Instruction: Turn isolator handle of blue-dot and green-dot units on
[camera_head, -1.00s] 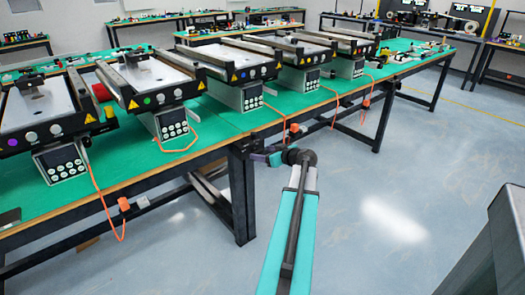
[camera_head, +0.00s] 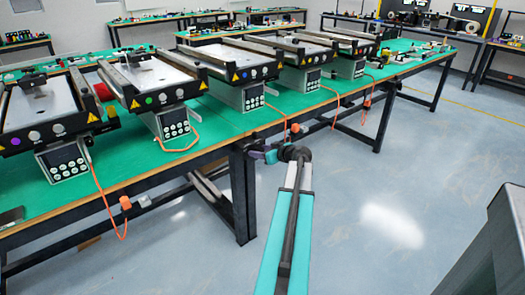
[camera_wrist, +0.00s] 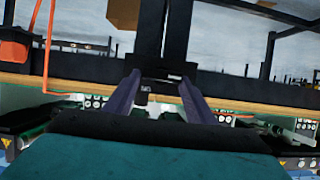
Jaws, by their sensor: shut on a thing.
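The green-dot unit (camera_head: 149,99) is the second conveyor from the left on the green-topped bench. My gripper (camera_head: 262,154) is low at the bench's front edge, by the top of a dark table leg, below and in front of these units. In the wrist view, where the scene appears upside down, its two purple fingers (camera_wrist: 160,92) close around a small dark part by the leg. That part is mostly hidden and I cannot tell whether it is an isolator handle. No isolator handle is clearly identifiable.
A purple-dot unit (camera_head: 15,141) stands at the far left, with more conveyors to the right. Orange boxes on cables hang at the bench front; one (camera_head: 125,202) is left of my gripper, another (camera_head: 294,128) just right. The floor (camera_head: 400,180) to the right is clear.

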